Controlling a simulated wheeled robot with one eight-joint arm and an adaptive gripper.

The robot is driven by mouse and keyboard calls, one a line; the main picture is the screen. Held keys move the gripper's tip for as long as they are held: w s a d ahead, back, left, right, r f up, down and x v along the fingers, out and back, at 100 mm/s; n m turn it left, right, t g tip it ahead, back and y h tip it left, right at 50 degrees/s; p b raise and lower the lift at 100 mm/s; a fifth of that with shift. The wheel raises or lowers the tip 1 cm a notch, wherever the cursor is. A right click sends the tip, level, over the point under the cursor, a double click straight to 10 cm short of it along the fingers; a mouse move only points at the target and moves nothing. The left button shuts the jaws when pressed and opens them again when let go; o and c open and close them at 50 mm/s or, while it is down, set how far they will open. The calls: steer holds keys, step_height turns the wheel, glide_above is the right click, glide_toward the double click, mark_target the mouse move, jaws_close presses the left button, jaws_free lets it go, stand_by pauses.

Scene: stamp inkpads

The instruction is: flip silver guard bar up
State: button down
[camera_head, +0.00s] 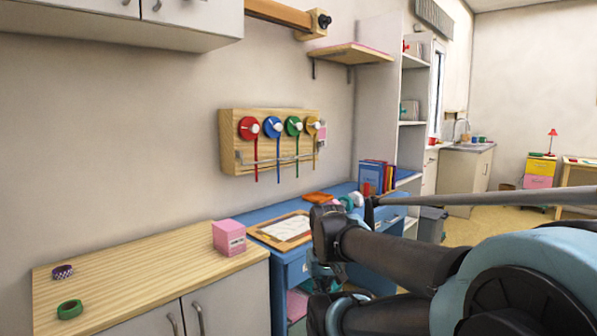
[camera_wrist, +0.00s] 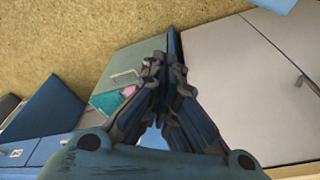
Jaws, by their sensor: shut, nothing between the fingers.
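The silver guard bar (camera_head: 266,161) is a thin rod running across the lower part of a wooden wall board (camera_head: 228,134). It lies low, in front of the coloured strips that hang from several round discs, among them a red disc (camera_head: 248,128) and a blue disc (camera_head: 271,127). My gripper (camera_wrist: 168,68) shows in the wrist view with its dark fingers together and nothing between them. It points toward the floor and cabinet fronts, away from the bar. In the head view my arm is at the lower right, apart from the board; the fingertips cannot be made out there.
A blue desk (camera_head: 283,256) with a drawing board (camera_head: 287,233) stands below the wall board. A pink box (camera_head: 229,237) and two tape rolls sit on a wooden counter (camera_head: 140,272) at left. Books (camera_head: 371,177) stand at the desk's far end. A wall shelf (camera_head: 350,53) hangs upper right.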

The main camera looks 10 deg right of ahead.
steer(key=w+a+r+m+t+y, duration=0.2)
steer(key=w+a+r+m+y, duration=0.15)
steer(key=w, duration=0.55)
steer(key=w+a+r+m+t+y, duration=0.1)
steer(key=w+a+r+m+y, duration=0.2)
steer(key=w+r+m, duration=0.35)
steer(key=w+a+r+m+t+y, duration=0.2)
steer(key=w+a+r+m+y, duration=0.15)
steer(key=w, duration=0.75)
steer(key=w+d+r+m+t, duration=0.1)
steer(key=w+d+m+t, duration=0.2)
steer(key=w, duration=0.4)
steer(key=w+d+r+m+t+y, duration=0.1)
steer(key=w+d+r+m+t, duration=0.1)
steer(key=w+d+m, duration=0.3)
steer(key=w+d+r+m+t+y, duration=0.1)
steer(key=w+d+r+m+t, duration=0.1)
steer(key=w+d+m+t, duration=0.2)
steer(key=w+d+m, duration=0.1)
steer(key=w+m, duration=0.2)
steer(key=w, duration=0.3)
steer(key=shift+r+m+t, duration=0.25)
steer(key=shift+m+t, duration=0.05)
steer(key=shift+m, duration=0.05)
steer(key=shift+w, duration=0.1)
